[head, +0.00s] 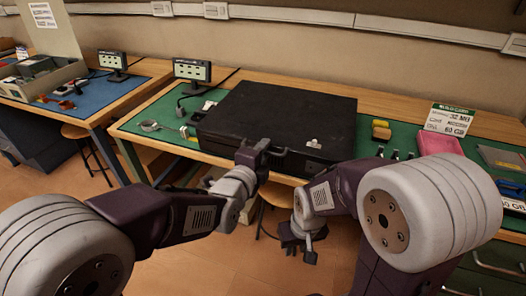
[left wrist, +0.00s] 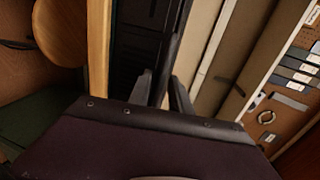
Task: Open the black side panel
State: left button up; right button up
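The black side panel looks like the front or lid of a large black case (head: 275,112) lying on a green mat, with a small white label near its front right. A dark bar (head: 287,152) juts along its front edge. My left gripper (head: 256,154) is at that front edge, by the bar. In the left wrist view its two fingers (left wrist: 160,88) stand apart with a dark bar (left wrist: 176,48) running between them; whether they press on it I cannot tell. My right gripper (head: 302,245) hangs low in front of the table, away from the case; its fingers are unclear.
A small screen (head: 192,70) and tools stand left of the case. A stool (head: 278,194) is under the table's front edge. A blue-matted table (head: 92,103) is at the left.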

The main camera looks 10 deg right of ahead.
pick_arm(q)
grip_shut()
dwell(1.2)
